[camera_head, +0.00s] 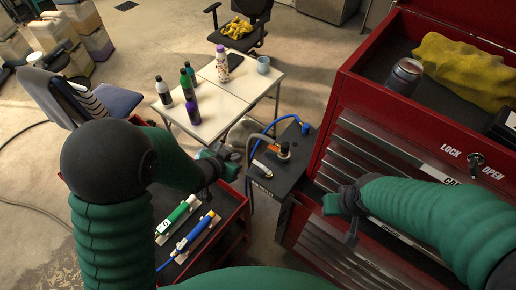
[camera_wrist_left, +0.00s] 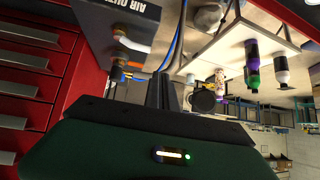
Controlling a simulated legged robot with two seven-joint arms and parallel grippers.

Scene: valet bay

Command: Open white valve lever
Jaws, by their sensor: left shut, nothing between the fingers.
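A black box (camera_head: 272,180) labelled "AIR OUT" stands between the red cabinets; in the left wrist view the box (camera_wrist_left: 105,15) is at the top left. A valve fitting (camera_head: 284,150) stands on it, with a small white and orange part beside it. In the left wrist view a white lever (camera_wrist_left: 132,45) shows by the brass fitting. My left gripper (camera_head: 224,158) is shut and empty, left of the box and apart from the lever; its fingers (camera_wrist_left: 162,92) show in the left wrist view. My right gripper (camera_head: 351,232) is by the red drawers; its finger gap is unclear.
Blue and grey hoses (camera_head: 258,150) run beside the box. A white table (camera_head: 235,95) with bottles stands behind. A red tool chest (camera_head: 345,90) rises at right. A low red cart (camera_head: 225,225) with green and blue tools is below my left arm.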

